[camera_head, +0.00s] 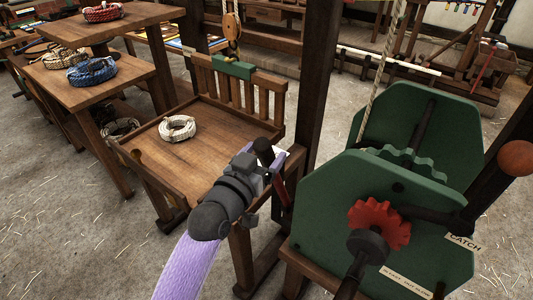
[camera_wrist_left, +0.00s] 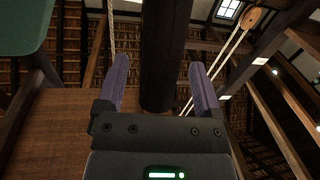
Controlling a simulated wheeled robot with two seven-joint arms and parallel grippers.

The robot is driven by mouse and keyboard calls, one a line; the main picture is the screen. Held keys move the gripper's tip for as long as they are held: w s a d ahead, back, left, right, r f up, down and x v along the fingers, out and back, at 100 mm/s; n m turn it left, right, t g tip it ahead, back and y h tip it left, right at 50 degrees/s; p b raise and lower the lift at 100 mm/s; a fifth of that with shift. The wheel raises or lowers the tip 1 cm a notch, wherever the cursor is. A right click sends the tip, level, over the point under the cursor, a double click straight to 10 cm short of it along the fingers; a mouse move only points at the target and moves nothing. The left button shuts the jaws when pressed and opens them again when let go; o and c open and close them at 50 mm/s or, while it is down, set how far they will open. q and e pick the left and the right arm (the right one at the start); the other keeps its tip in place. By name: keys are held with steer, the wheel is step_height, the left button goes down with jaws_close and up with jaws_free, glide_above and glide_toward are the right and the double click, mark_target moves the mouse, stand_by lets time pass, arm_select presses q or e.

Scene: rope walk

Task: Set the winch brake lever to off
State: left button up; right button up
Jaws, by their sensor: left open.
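The winch (camera_head: 330,215) is green, with a red toothed wheel (camera_head: 380,225) on its near side. A dark rounded knob (camera_head: 263,148) and a red bar (camera_head: 279,190) show at the post left of the winch; they look like the brake lever, but my gripper hides most of it. My left gripper (camera_head: 276,163) is at this spot, open. In the left wrist view a dark upright bar (camera_wrist_left: 164,55) stands between the two purple fingers (camera_wrist_left: 158,63), with gaps at both sides. The lever's setting cannot be read. My right gripper is out of view.
A wooden post (camera_head: 317,90) rises just behind my left gripper. A crank with an orange ball (camera_head: 516,158) and a "CATCH" label (camera_head: 464,242) are at the right. A wooden table (camera_head: 190,150) with a white rope coil (camera_head: 177,128) stands at the left.

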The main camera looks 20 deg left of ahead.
arm_select(q)
steer(key=shift+w+d, duration=0.15)
steer(key=shift+w, duration=0.4)
jaws_close()
